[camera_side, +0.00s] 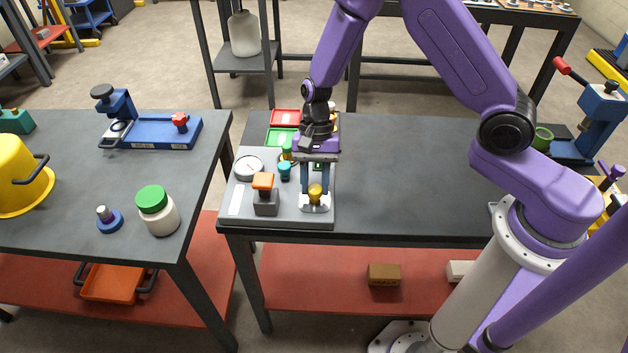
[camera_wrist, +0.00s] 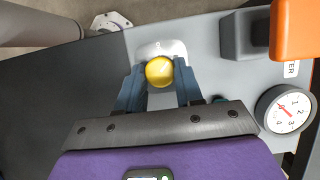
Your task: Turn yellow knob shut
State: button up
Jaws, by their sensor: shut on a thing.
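The yellow knob (camera_side: 315,191) sits near the front right corner of the grey panel (camera_side: 240,212) on the dark table. In the wrist view the yellow knob (camera_wrist: 159,71) lies between my two blue-grey fingers, in front of a white plate with a marking on it. My gripper (camera_side: 317,190) points down over the panel and is shut on the knob, one finger on each side. In the wrist view my gripper (camera_wrist: 160,76) shows both fingertips at the knob's sides. The far side of the knob is hidden from the side camera.
An orange-topped lever block (camera_side: 264,190) stands just left of the knob, with a dial gauge (camera_side: 248,167) and a teal knob (camera_side: 285,171) behind it. Red (camera_side: 287,118) and green (camera_side: 282,137) trays lie behind the panel. The table to the right is clear.

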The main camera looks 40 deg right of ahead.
jog(key=m+t, duration=0.1)
jog(key=m, duration=0.3)
jog(key=shift+s+d+m+t+y, duration=0.15)
jog(key=shift+m+t+y, duration=0.15)
jog(key=shift+t+y, duration=0.1)
jog(key=m, duration=0.2)
jog(key=m+t, duration=0.1)
jog(key=m, duration=0.1)
jog(key=shift+s+t, duration=0.1)
jog(key=shift+t, duration=0.2)
jog(key=shift+m+y, duration=0.3)
jog(key=o, duration=1)
jog(key=shift+r, duration=0.1)
jog(key=v, duration=1.7)
jog(key=shift+s+r, duration=0.1)
jog(key=shift+r, duration=0.1)
